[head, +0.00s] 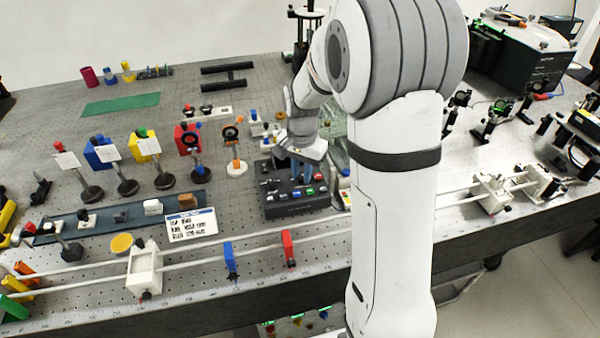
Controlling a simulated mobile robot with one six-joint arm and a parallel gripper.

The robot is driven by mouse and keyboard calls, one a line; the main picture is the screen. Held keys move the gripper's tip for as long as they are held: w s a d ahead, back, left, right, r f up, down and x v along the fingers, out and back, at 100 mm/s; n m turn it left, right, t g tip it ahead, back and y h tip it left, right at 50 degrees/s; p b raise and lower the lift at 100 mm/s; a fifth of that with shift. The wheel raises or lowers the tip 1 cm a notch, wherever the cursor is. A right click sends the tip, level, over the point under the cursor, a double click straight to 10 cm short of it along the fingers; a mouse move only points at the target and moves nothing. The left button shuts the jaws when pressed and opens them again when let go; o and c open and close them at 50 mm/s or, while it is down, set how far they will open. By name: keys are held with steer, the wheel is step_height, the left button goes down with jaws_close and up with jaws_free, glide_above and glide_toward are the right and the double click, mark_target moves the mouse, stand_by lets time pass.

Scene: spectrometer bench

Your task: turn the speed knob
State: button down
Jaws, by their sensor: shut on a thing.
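A dark control box (292,209) with several coloured buttons on its top stands on the bench in the middle of the head view. My gripper (297,174) points down over the back right part of this box. Its fingers are shut at the box's top, on what appears to be the speed knob. The knob itself is hidden by the fingers, so its angle cannot be told.
Several posts with cards and coloured mounts stand left of the box. A white label card (191,225) lies at the front left. A long rail with a red clamp (288,248) and a blue clamp (230,260) runs in front.

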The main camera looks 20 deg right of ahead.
mark_target(301, 176)
steer(key=shift+m, duration=0.5)
steer(key=c, duration=1.3)
jaws_free()
step_height(301, 176, up, 8)
steer(key=shift+f+b, duration=0.1)
steer(key=shift+b, duration=0.2)
steer(key=s+n+t, duration=0.1)
steer(key=s+n, duration=0.2)
steer(key=s, duration=0.4)
steer(key=s+r+n+t, duration=0.1)
steer(key=s+n, duration=0.2)
steer(key=s, duration=0.4)
steer(key=s+r+n, duration=0.1)
steer(key=s+n, duration=0.2)
steer(key=s, duration=0.4)
steer(key=shift+s+a+t, duration=0.3)
steer(key=shift+a+t, duration=0.1)
